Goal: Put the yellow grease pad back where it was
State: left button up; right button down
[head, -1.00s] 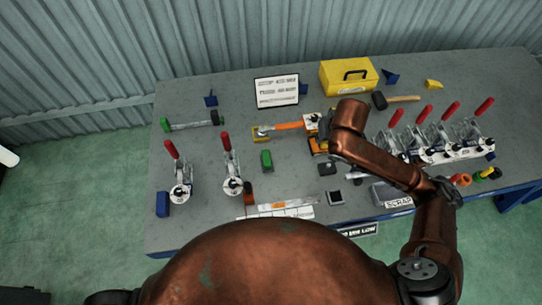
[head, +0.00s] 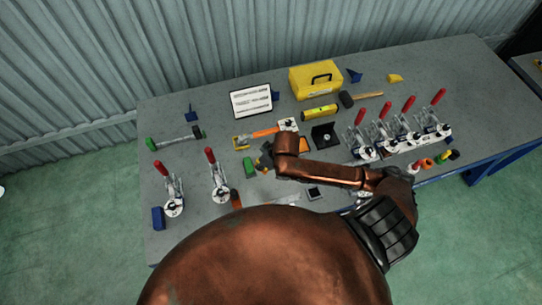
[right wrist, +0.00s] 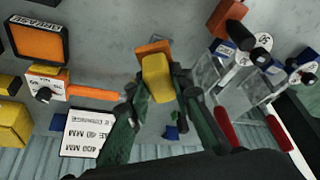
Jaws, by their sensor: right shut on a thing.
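The yellow grease pad (right wrist: 157,78) is between the fingers of my right gripper (right wrist: 160,98) in the right wrist view. An orange piece (right wrist: 153,48) shows at its far end; I cannot tell whether it belongs to the pad. My left gripper is out of view.
Red-handled clamps stand at the left (head: 172,192) and right (head: 400,127) of the bench. An orange-handled tool (head: 263,132) lies just beyond my right gripper. A sign (head: 251,101) and yellow toolbox (head: 316,80) stand behind. The left back of the bench has bare room.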

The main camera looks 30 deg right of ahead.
jog(key=s+d+f+n+p, duration=0.1)
jog(key=s+f+n+p, duration=0.1)
jog(key=s+p, duration=0.15)
jog(key=shift+y, duration=0.3)
jog(key=w+d+f, duration=0.2)
jog(key=w+f, duration=0.1)
jog(key=w+d+f, duration=0.2)
jog(key=w+f, duration=0.1)
jog(key=w, duration=0.1)
jog(key=w+d+f+p, duration=0.1)
jog(key=w+d+f, duration=0.2)
jog(key=shift+w, duration=0.2)
jog(key=shift+w+d+f, duration=0.25)
jog(key=shift+w+f, duration=0.05)
jog(key=shift+f, duration=0.15)
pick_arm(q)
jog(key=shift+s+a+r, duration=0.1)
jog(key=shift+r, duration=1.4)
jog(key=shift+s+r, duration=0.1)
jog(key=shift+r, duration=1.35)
pick_arm(e)
jog(key=shift+f, duration=1.55)
jog(key=c, duration=2.2)
grip_release()
jog(key=shift+f, duration=0.15)
jog(key=o, duration=0.5)
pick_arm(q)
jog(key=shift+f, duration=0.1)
